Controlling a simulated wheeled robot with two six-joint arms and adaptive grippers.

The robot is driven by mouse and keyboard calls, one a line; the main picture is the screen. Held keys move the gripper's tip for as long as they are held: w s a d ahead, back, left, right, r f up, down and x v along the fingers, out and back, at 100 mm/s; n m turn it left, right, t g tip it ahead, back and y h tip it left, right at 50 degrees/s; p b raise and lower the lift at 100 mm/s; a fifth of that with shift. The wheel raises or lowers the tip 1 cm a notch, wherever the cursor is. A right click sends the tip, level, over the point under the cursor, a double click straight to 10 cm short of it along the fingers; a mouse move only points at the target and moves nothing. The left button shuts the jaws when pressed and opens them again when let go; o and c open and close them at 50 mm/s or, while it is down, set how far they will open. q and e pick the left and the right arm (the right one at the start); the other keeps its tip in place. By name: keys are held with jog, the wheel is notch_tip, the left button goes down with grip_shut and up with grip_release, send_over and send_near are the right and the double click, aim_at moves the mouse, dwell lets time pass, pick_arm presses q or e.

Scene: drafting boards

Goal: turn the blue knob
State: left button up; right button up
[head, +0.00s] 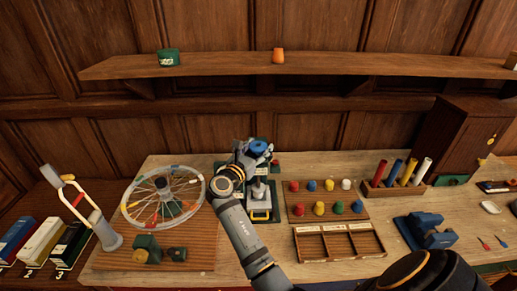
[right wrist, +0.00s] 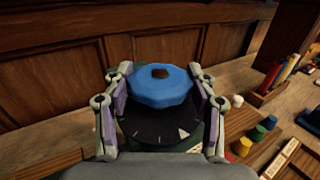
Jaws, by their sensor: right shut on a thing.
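The blue knob (head: 259,147) stands at the back middle of the workbench in the head view. In the right wrist view the blue knob (right wrist: 160,88) is a scalloped disc with a brown centre. It sits above a black dial (right wrist: 158,128) with pale tick marks and a whitish triangle at its lower right. My right gripper (right wrist: 160,72) has one finger on each side of the knob and is shut on it. In the head view my right gripper (head: 252,154) partly hides the knob's base. My left gripper is not in view.
Coloured pegs stand on a wooden board (head: 355,213) right of my right arm, with a divided tray (head: 339,242) in front. A spoked wheel (head: 163,199) stands to the left. A blue vise-like block (head: 428,232) sits right. A shelf (head: 350,64) runs above the bench.

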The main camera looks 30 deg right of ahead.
aim_at(258, 145)
jog(key=o, duration=1.2)
jog(key=shift+c, duration=0.2)
notch_tip(258, 145, up, 10)
jog(key=shift+r, duration=0.1)
